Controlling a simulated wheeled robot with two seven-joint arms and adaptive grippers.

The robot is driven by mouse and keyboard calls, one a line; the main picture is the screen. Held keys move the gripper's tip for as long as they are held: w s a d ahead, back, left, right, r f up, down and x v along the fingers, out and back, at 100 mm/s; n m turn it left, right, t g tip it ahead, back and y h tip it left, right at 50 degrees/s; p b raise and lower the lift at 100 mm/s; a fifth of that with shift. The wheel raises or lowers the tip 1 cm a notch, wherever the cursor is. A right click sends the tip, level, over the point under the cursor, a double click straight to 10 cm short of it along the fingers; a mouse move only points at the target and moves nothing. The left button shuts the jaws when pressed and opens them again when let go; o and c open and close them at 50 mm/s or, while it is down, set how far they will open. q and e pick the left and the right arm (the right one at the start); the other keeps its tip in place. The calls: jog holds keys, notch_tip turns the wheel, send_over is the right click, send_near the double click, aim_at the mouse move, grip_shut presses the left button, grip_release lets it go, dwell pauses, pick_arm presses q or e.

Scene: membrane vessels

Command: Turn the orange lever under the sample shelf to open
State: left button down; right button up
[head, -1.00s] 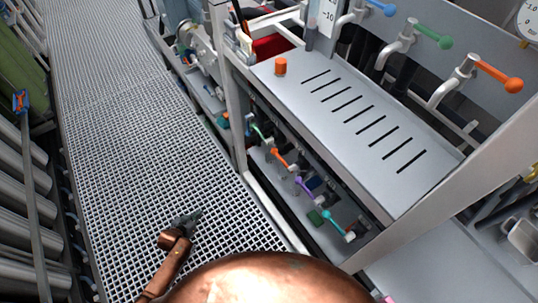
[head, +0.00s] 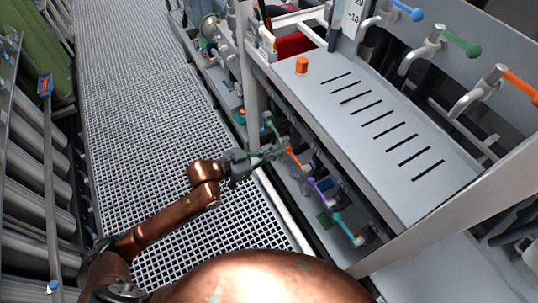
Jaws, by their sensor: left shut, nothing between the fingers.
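The orange lever (head: 293,158) sits in the row of coloured levers under the grey slotted sample shelf (head: 345,118). My left gripper (head: 277,153) reaches in from the left, shut and empty, with its fingertips right beside the upper left end of the orange lever. I cannot tell whether they touch it. A green lever (head: 272,128) is above it in the row. A purple lever (head: 317,188) and a teal lever (head: 343,224) are below it. My right gripper is not in view.
A pale upright post (head: 250,80) stands close beyond my left gripper. The shelf overhangs the lever row. An orange cap (head: 302,65) stands on the shelf. Larger valves with blue (head: 408,10), green (head: 461,43) and orange (head: 521,88) handles are above. The grating walkway (head: 135,130) is clear.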

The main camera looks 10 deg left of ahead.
aim_at(289, 149)
pick_arm(q)
jog(key=w+d+f+b, duration=0.1)
jog(key=w+d+f, duration=0.2)
jog(key=d+f, duration=0.1)
jog(key=shift+w+d+f, duration=0.15)
jog(key=shift+d+f, duration=0.05)
jog(key=shift+f, duration=0.55)
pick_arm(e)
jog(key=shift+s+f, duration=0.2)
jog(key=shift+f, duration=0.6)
pick_arm(q)
jog(key=shift+a, duration=0.2)
jog(key=shift+d, duration=0.1)
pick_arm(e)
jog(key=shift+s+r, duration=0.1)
